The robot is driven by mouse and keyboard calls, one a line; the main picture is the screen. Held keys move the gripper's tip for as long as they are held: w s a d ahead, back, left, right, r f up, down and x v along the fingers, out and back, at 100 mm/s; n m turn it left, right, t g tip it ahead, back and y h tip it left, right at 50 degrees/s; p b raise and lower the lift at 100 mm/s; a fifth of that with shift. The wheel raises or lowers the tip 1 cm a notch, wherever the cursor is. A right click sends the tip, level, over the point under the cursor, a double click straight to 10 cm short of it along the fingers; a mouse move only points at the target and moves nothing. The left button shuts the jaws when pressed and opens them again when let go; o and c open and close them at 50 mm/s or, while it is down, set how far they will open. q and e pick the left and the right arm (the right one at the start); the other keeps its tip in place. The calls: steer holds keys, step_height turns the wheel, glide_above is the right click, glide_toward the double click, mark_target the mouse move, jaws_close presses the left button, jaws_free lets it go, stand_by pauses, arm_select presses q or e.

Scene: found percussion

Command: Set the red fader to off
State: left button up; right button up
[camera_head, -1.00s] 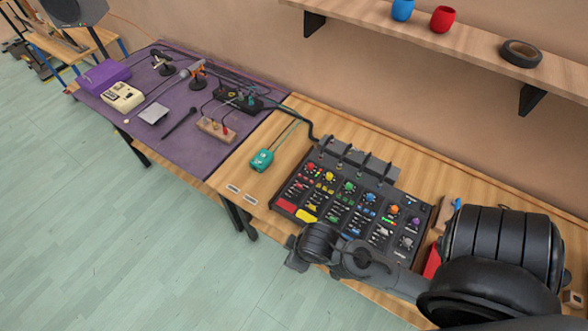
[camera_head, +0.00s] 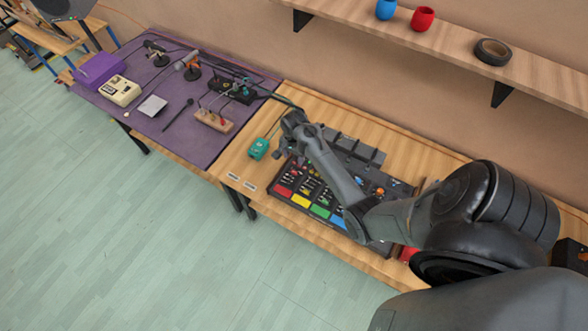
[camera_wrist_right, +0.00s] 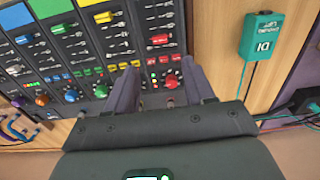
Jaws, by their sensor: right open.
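The dark mixer (camera_head: 294,177) lies on the wooden bench, with red, yellow, green and blue labels along its front edge. The red label (camera_head: 283,190) marks its leftmost channel. In the right wrist view, a red fader cap (camera_wrist_right: 159,39) stands in the red-labelled channel, beyond my fingertips. My right gripper (camera_wrist_right: 161,77) is open and empty, its two fingers astride the red knob (camera_wrist_right: 171,81) of that channel. In the head view my right gripper (camera_head: 280,152) is over the mixer's back left corner; my arm hides much of the mixer. My left gripper is not in view.
A teal box (camera_head: 258,149) with a cable sits just left of the mixer; it also shows in the right wrist view (camera_wrist_right: 262,36). A purple mat (camera_head: 150,126) with several devices covers the left bench. A shelf (camera_head: 450,50) hangs above at the back.

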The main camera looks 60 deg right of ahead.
mark_target(294, 172)
step_height(294, 172, down, 11)
steer(key=shift+r+b, duration=0.2)
steer(key=shift+b, duration=0.4)
jaws_close()
